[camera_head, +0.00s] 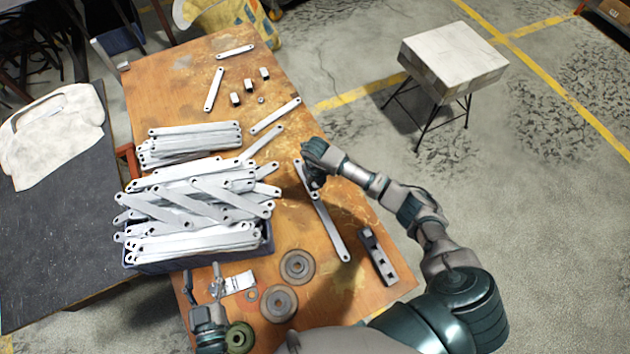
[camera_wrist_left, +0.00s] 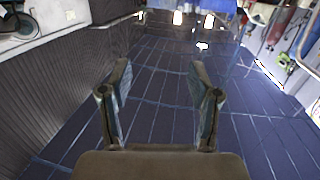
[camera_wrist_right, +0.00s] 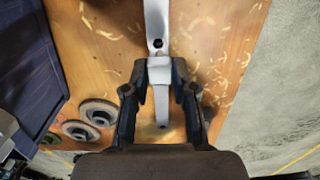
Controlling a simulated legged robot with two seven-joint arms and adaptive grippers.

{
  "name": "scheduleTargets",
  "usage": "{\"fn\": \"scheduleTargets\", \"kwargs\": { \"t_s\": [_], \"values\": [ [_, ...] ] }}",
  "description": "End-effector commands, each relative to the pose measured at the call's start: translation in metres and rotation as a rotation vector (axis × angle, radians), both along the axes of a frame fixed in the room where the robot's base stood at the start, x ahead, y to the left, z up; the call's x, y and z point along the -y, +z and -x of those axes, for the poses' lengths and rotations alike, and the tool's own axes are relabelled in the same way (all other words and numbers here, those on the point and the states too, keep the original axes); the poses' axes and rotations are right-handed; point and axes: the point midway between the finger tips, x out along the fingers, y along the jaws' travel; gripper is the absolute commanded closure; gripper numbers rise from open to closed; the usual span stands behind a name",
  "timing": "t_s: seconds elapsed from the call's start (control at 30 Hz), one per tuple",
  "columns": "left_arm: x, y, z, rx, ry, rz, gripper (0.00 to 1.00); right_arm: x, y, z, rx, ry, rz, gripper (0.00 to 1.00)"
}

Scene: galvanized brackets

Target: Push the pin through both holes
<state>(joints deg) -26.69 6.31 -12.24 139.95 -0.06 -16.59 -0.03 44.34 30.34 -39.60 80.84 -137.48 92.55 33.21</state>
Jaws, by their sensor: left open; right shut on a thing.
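My right gripper (camera_head: 314,182) is shut on a flat galvanized bracket (camera_head: 332,230) near the table's right side. In the right wrist view, its fingers (camera_wrist_right: 160,88) close on both sides of the metal. A bracket strip with a dark hole (camera_wrist_right: 157,20) runs away beyond the fingertips, and metal also shows between the fingers; I cannot tell if these are two overlapping pieces. My left gripper (camera_head: 203,282) is open and empty above the table's near left corner; its spread fingers also show in the left wrist view (camera_wrist_left: 158,72). I cannot pick out a pin.
A dark bin (camera_head: 200,259) heaped with brackets stands at the table's left. A bracket stack (camera_head: 190,140) and small cylinders (camera_head: 249,86) lie beyond. Round discs (camera_head: 279,304) and a dark block with holes (camera_head: 378,258) lie near the front. A stool (camera_head: 453,60) stands on the floor.

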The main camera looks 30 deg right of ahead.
Motion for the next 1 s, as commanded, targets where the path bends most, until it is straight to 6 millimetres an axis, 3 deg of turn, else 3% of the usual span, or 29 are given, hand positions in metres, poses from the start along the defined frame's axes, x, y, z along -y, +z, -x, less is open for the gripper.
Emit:
{"fn": "scheduleTargets", "kwargs": {
  "t_s": [0.6,1.0],
  "values": [
    [0.006,0.045,0.001,0.326,-0.002,0.099,0.38,0.0,-0.028,0.0,0.001,0.0,-0.001,1.0],
    [0.006,0.05,0.001,0.359,-0.003,0.11,0.38,-0.001,-0.029,0.0,0.002,0.001,0.0,1.0]
  ]
}}
